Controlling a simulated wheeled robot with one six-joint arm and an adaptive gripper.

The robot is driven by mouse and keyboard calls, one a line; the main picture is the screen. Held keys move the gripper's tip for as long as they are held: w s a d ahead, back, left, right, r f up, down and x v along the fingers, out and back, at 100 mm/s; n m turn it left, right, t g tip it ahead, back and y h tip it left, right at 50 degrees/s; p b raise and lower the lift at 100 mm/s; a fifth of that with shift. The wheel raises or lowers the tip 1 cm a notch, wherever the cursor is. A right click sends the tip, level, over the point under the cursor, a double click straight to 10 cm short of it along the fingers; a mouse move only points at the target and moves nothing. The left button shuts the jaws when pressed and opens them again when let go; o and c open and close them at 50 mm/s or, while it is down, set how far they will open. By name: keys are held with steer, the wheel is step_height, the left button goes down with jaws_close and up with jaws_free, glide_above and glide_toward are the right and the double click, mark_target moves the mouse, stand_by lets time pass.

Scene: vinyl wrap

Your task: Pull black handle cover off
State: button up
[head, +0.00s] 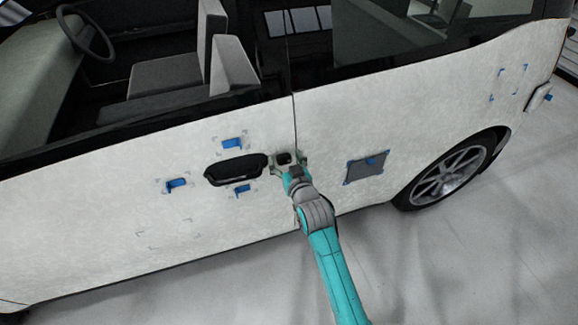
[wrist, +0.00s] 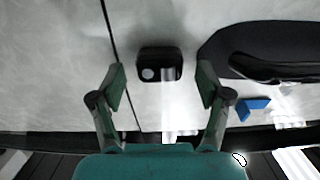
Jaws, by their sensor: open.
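The black handle cover (wrist: 161,62) is a small dark rounded block with a pale round spot on the white car door. It sits beside the long black door handle (head: 236,170), which also shows at the right of the wrist view (wrist: 262,62). In the head view the cover (head: 283,157) is partly hidden by my gripper (head: 289,163). My gripper, also in the wrist view (wrist: 162,84), is open, with one finger on each side of the cover. Clear gaps show between the fingers and the cover in the wrist view. Nothing is held.
Blue tabs (head: 177,185) stick out around the handle; one tab (wrist: 253,107) is near my right finger in the wrist view. A door seam (head: 294,120) runs close to the cover. A grey square patch (head: 358,171) lies to the right. Open floor (head: 480,260) is in front.

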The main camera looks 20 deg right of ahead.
steer(key=shift+w, duration=0.2)
steer(key=c, duration=1.4)
steer(key=shift+s+r, duration=0.1)
steer(key=shift+s, duration=0.6)
steer(key=shift+s+r, duration=0.2)
steer(key=shift+s, duration=0.9)
steer(key=shift+s+r, duration=0.2)
steer(key=shift+s, duration=0.95)
steer(key=shift+s+r, duration=0.2)
steer(key=shift+s, duration=0.9)
